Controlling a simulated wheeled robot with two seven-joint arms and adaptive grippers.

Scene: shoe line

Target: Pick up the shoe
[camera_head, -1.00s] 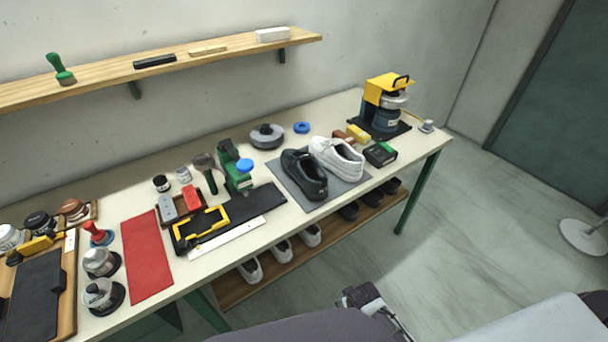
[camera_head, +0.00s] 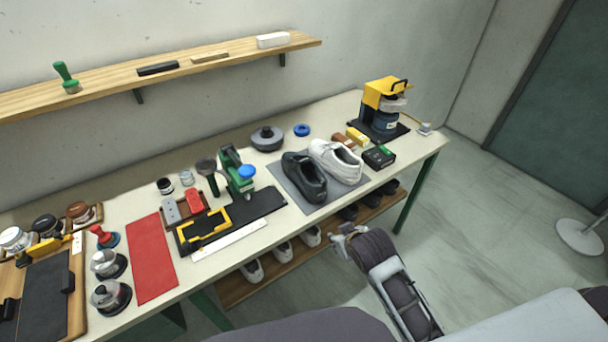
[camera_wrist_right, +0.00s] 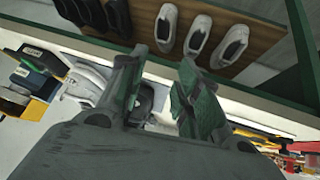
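A black shoe (camera_head: 304,177) and a white shoe (camera_head: 337,161) stand side by side on a grey mat (camera_head: 318,204) on the table. My right gripper (camera_head: 342,236) is in front of the table, below its front edge and apart from both shoes. In the right wrist view the two fingers (camera_wrist_right: 160,90) are spread with a gap between them and hold nothing. White shapes behind the fingers on the tabletop are partly hidden by them. My left gripper is not in view.
A lower shelf (camera_head: 236,290) under the table holds several more shoes. A yellow-topped machine (camera_head: 385,105) stands at the back right. A black-and-green box (camera_head: 380,156) sits right of the mat. Tools and a red mat (camera_head: 150,258) fill the left.

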